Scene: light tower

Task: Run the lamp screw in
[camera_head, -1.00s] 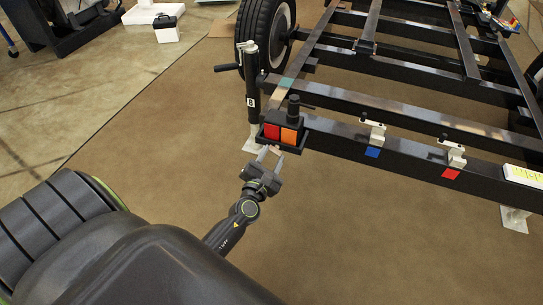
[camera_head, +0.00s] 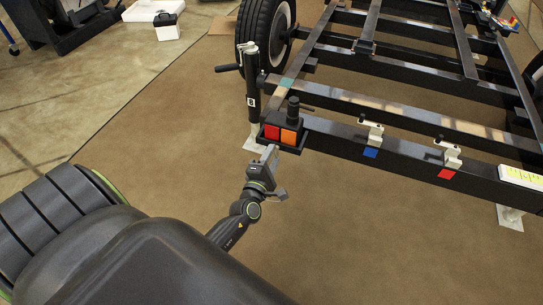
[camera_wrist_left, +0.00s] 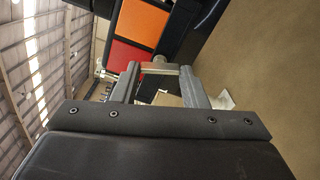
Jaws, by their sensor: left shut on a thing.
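The lamp is a block with a red and an orange lens (camera_head: 280,134) in a dark bracket at the left end of the trailer's front beam. In the left wrist view its orange (camera_wrist_left: 141,22) and red (camera_wrist_left: 126,56) panels are at the top. My left gripper (camera_head: 269,153) is just below the lamp. It is shut on the small grey lamp screw (camera_wrist_left: 160,66), which sits between the fingertips at the lamp's underside. How deep the screw sits cannot be told. My right gripper is not in view.
A jack post (camera_head: 252,90) with a crank stands left of the lamp, with a tire (camera_head: 262,35) behind. White clamps (camera_head: 371,136) and blue and red tags are along the beam (camera_head: 410,168) to the right. The brown floor mat (camera_head: 150,140) is clear.

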